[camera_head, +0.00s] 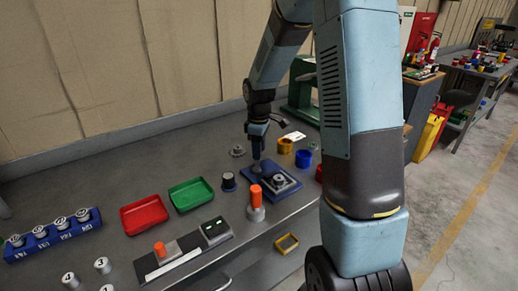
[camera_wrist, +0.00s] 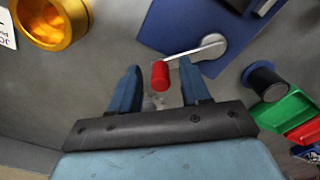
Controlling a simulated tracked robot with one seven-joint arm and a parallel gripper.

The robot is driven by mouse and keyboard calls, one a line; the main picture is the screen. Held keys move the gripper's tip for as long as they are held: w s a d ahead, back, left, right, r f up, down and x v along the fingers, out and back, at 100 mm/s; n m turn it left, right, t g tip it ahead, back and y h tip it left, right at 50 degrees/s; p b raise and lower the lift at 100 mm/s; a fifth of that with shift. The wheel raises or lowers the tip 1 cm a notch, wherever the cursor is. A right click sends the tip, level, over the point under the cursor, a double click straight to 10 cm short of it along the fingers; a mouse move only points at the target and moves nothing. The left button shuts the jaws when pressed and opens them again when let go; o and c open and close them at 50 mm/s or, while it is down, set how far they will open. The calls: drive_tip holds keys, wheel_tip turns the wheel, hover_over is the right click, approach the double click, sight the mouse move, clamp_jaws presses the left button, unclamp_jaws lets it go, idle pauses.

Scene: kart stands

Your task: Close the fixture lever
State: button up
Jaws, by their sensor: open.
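The fixture is a blue plate; it shows in the wrist view (camera_wrist: 165,25) and on the bench in the head view (camera_head: 289,190). In the wrist view its lever (camera_wrist: 197,52) is a thin pale arm running from a round grey hub on the plate to a red knob (camera_wrist: 160,76). The knob lies off the plate's edge. My gripper (camera_wrist: 160,68) is open, with one finger on each side of the knob and visible gaps. I cannot tell its height over the knob. In the head view my gripper (camera_head: 257,154) is over the fixture's far-left side, and the lever is not clear.
An orange-handled tool (camera_head: 255,198) stands upright in front of the fixture. A dark cylinder (camera_head: 228,181) and green tray (camera_head: 191,194) lie left of it, with a red tray (camera_head: 144,215) further left.

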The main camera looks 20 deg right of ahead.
clamp_jaws()
idle(0.5)
